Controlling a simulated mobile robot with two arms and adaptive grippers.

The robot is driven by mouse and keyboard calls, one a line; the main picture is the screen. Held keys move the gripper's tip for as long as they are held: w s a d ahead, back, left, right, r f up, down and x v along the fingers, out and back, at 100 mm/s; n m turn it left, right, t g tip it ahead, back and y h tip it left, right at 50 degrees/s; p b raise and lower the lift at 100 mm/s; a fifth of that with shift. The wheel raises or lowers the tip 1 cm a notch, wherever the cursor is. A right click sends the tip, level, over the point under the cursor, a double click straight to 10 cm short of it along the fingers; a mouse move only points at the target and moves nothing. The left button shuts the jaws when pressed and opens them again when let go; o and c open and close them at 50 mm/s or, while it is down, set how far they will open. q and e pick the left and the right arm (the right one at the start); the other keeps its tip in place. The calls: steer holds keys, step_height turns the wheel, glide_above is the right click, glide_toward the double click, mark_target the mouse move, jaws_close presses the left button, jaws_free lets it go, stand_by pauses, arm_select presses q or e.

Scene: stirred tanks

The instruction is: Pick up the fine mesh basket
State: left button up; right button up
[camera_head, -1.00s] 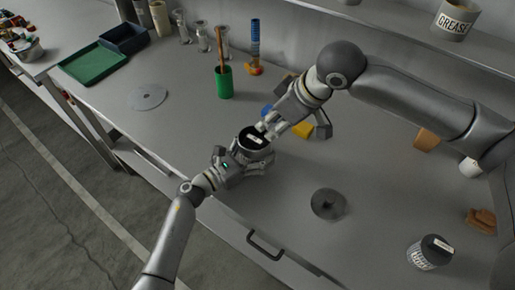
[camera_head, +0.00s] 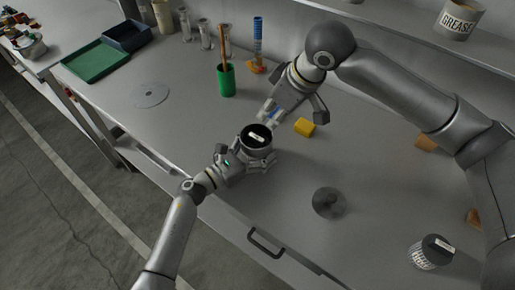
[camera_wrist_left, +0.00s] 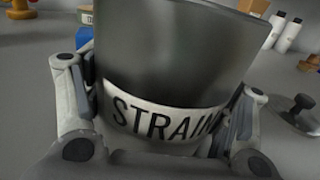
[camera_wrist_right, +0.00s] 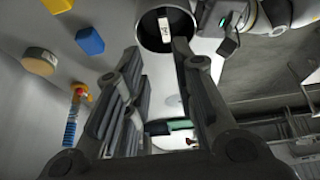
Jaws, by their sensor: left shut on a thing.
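My left gripper (camera_head: 246,162) is shut on a grey can (camera_wrist_left: 185,60) with a white band reading "STRAIN…". My right gripper (camera_head: 296,114) is open and empty, just behind and above the can. In the right wrist view its fingers (camera_wrist_right: 158,62) are parted, with the can's dark round top (camera_wrist_right: 153,38) beyond them. A second can (camera_head: 432,254) with a dark top, a white tag and lettering stands at front right. I cannot tell for sure which piece is the fine mesh basket.
A dark round lid (camera_head: 328,203) with a knob lies right of the held can. A yellow block (camera_head: 304,127) and a blue block (camera_wrist_right: 90,40) lie near the right gripper. A green cup (camera_head: 226,80) and a pale disc (camera_head: 149,95) are at left.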

mark_target(257, 137)
steer(key=shift+g+h, duration=0.6)
steer(key=shift+h, duration=0.1)
steer(key=x, duration=0.3)
steer(key=a+x, duration=0.1)
steer(key=x, duration=0.6)
steer(key=shift+w+a+f, duration=0.1)
steer(key=shift+a, duration=0.1)
steer(key=shift+c, duration=0.3)
jaws_close()
